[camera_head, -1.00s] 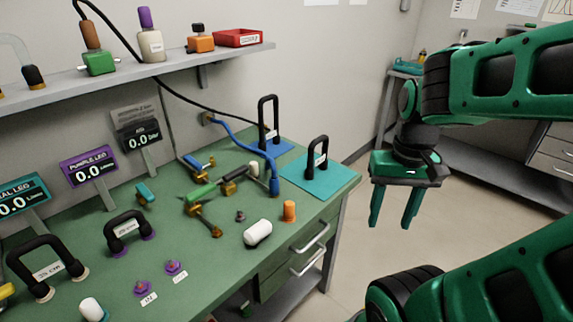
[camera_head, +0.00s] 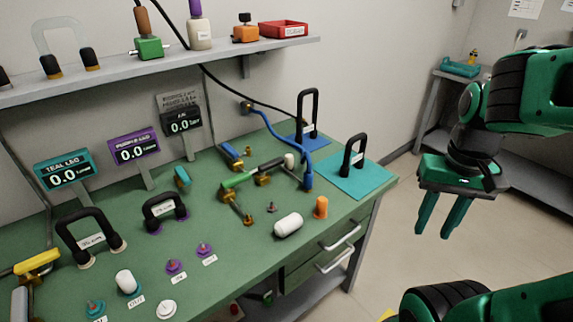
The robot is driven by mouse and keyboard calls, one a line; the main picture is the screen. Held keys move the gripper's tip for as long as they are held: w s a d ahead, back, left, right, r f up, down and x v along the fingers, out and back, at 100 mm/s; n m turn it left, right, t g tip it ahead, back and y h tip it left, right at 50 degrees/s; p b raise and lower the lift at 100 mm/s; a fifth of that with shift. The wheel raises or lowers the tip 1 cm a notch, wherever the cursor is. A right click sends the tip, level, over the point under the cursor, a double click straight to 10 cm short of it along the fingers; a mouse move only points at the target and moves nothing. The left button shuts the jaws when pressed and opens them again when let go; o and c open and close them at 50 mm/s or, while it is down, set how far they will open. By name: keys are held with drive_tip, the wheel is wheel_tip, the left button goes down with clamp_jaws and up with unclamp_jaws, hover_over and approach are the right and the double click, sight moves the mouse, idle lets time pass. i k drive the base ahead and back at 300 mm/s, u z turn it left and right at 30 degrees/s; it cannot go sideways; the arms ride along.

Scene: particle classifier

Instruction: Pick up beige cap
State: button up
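My gripper (camera_head: 434,232) hangs at the right, over the floor beyond the bench's right edge. Its two green fingers point down, apart, with nothing between them. No single thing is clearly marked as the beige cap. A small pale, beige-looking cap (camera_head: 289,160) stands by the end of the green-and-brass valve assembly (camera_head: 245,178). A round off-white piece (camera_head: 166,309) lies near the front edge of the bench. The black loop at the left (camera_head: 91,238) has pale beige feet. My gripper is well apart from all of these.
The green bench (camera_head: 225,275) carries a white cylinder (camera_head: 288,225), an orange cap (camera_head: 320,208), a blue hose (camera_head: 290,141) and a black handle on a teal mat (camera_head: 358,180). A shelf (camera_head: 200,57) runs above. Open floor lies right of the bench.

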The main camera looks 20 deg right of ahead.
sight(288, 159)
drive_tip(key=u, duration=2.55)
drive_tip(key=k, duration=0.85)
drive_tip(key=z, duration=1.8)
drive_tip(key=i, duration=1)
